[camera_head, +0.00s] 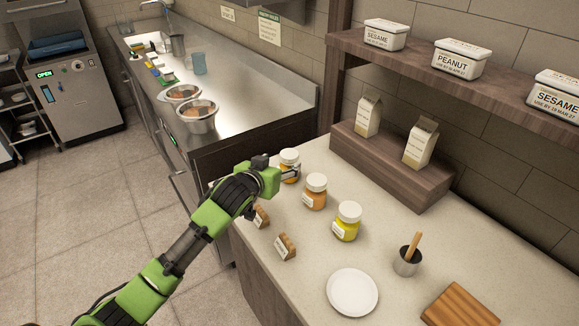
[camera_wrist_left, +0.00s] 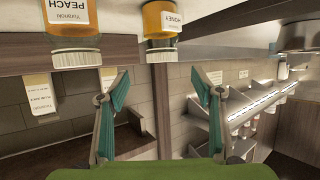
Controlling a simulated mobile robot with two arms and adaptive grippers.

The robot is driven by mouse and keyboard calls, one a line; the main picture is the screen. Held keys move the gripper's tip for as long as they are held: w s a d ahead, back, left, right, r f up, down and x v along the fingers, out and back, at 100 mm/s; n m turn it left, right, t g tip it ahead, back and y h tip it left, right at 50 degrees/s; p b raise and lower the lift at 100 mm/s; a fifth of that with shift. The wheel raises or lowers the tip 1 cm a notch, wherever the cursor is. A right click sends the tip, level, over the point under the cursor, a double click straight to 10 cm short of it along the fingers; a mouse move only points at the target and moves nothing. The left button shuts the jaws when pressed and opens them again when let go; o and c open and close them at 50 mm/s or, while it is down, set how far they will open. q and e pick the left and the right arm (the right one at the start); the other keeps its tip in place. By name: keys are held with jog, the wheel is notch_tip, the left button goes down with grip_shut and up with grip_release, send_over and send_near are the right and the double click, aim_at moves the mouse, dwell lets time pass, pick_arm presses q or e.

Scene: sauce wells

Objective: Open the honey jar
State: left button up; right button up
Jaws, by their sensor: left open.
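The honey jar (camera_head: 289,160) has a white lid and amber contents and stands at the far end of the row of jars on the counter, partly hidden by my left gripper (camera_head: 291,174). In the left wrist view, which is upside down, the honey jar (camera_wrist_left: 160,20) is at the top centre with its lid (camera_wrist_left: 162,51) on. There the fingers of my left gripper (camera_wrist_left: 161,76) are spread apart with nothing between them, and the jar lies in line with the gap. I cannot tell whether a finger touches it. My right gripper is not in view.
A peach jar (camera_head: 315,194) stands close beside the honey jar, then a yellow jar (camera_head: 347,222). Small wooden label blocks (camera_head: 285,247) lie in front. A white plate (camera_head: 352,292), a metal cup (camera_head: 407,261) and a wooden board (camera_head: 460,306) are nearer. Cartons (camera_head: 421,143) stand on a riser behind.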

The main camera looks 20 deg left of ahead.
aim_at(287, 158)
pick_arm(q)
jog(key=x, duration=0.4)
jog(key=shift+f, duration=0.1)
jog(key=shift+w+f, duration=0.2)
jog(key=shift+w, duration=0.3)
jog(key=shift+w+f+p, duration=0.1)
jog(key=shift+w+p, duration=0.1)
jog(key=shift+p, duration=0.25)
jog(key=shift+f+p+x, duration=0.15)
jog(key=shift+p+x, duration=0.05)
jog(key=shift+x, duration=0.9)
jog(key=shift+f+p+x, duration=0.15)
jog(key=shift+p+x, duration=0.05)
jog(key=shift+x, duration=0.9)
jog(key=shift+s+a, duration=0.1)
jog(key=shift+a, duration=0.05)
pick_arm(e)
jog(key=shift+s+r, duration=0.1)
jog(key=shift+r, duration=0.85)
